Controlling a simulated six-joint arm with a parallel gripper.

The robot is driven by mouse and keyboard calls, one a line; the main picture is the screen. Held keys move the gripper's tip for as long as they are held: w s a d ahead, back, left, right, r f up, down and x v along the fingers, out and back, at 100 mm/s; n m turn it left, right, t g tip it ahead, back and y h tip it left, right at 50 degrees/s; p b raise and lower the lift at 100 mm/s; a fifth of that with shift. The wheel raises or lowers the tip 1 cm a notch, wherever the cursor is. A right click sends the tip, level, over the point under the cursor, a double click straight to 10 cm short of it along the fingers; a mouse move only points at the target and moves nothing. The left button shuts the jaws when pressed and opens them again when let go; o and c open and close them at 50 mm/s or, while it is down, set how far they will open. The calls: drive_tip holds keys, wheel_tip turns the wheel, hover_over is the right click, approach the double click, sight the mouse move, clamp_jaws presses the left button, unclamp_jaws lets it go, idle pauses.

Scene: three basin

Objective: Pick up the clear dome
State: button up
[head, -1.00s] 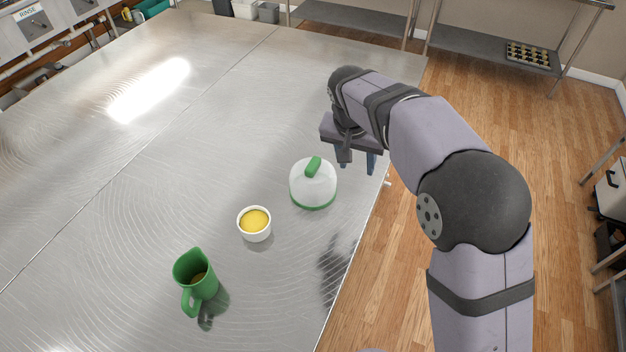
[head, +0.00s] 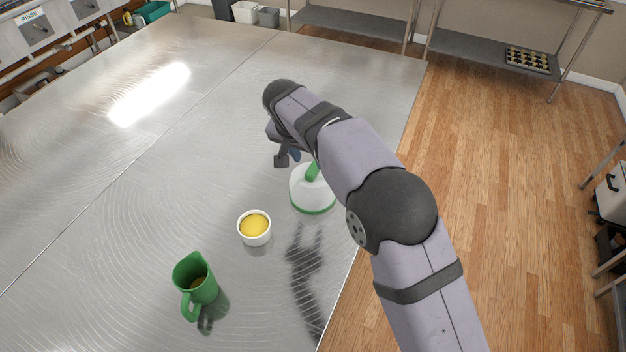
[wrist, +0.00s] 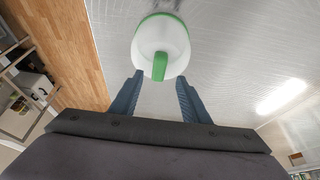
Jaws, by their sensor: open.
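The clear dome (head: 311,194) has a green base ring and a green handle on top. It stands upright on the steel table (head: 150,190), and my arm partly covers its top in the head view. In the wrist view the dome (wrist: 176,42) is ahead of the fingertips, with its green handle pointing toward the gap between them. My gripper (wrist: 160,85) is open and empty, with blue fingers spread apart. In the head view my gripper (head: 288,160) is above and behind the dome, slightly left, and largely hidden by my wrist.
A white bowl with yellow contents (head: 254,228) stands close to the dome at lower left. A green jug (head: 196,280) stands further toward the front left. The table's right edge is close to the dome. The table's left and far parts are clear.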

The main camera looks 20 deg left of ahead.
sight(313, 168)
drive_tip(key=shift+p+x, duration=1.5)
drive_tip(key=shift+x, duration=1.1)
drive_tip(key=shift+d, duration=0.1)
clamp_jaws()
